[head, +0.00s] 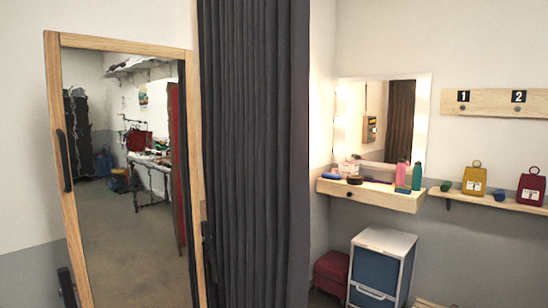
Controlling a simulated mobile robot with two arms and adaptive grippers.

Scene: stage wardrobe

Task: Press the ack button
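I cannot make out an ack button anywhere in the head view. A small wooden panel with dark and pale details (370,129) shows in the lit mirror on the far wall, too small to read. Neither of my grippers is in view.
A wood-framed tall mirror or door (192,150) with a black handle (64,160) stands at left. A dark pleated curtain (255,150) hangs in the middle. Behind it are a lit mirror (428,120), wooden shelf (375,198), blue-fronted drawer unit (376,270) and red stool (332,270).

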